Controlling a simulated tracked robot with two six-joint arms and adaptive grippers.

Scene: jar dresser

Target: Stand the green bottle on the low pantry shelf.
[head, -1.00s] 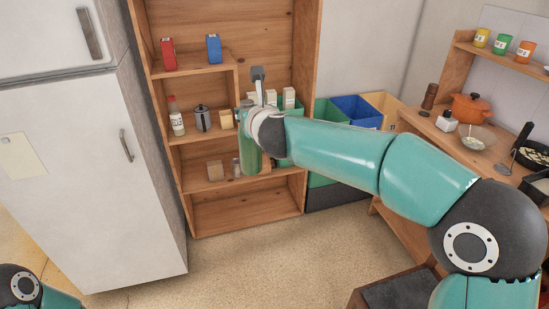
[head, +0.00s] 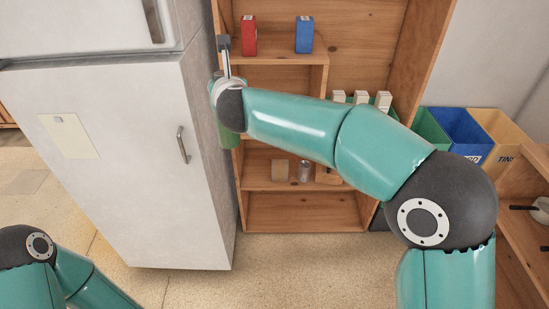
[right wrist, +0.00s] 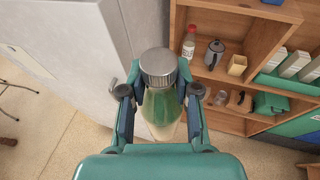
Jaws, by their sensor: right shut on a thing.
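The green bottle (head: 229,136) hangs roughly upright below my right wrist, in front of the pantry's left edge and beside the fridge. In the right wrist view its grey cap (right wrist: 158,66) and green body (right wrist: 160,106) show between the fingers. My right gripper (right wrist: 160,92) is shut on the bottle; in the head view my wrist mostly hides the grip. The pantry's low shelf (head: 292,188) holds a small box (head: 281,176) and a can (head: 305,170), with a wooden item to their right. My left gripper is outside both views.
The fridge (head: 120,170) stands close left of the bottle. Red (head: 249,35) and blue (head: 304,34) packages stand on an upper shelf. A sauce bottle (right wrist: 189,42) and a jug (right wrist: 214,53) stand on a middle shelf. The bottom compartment (head: 300,213) looks empty.

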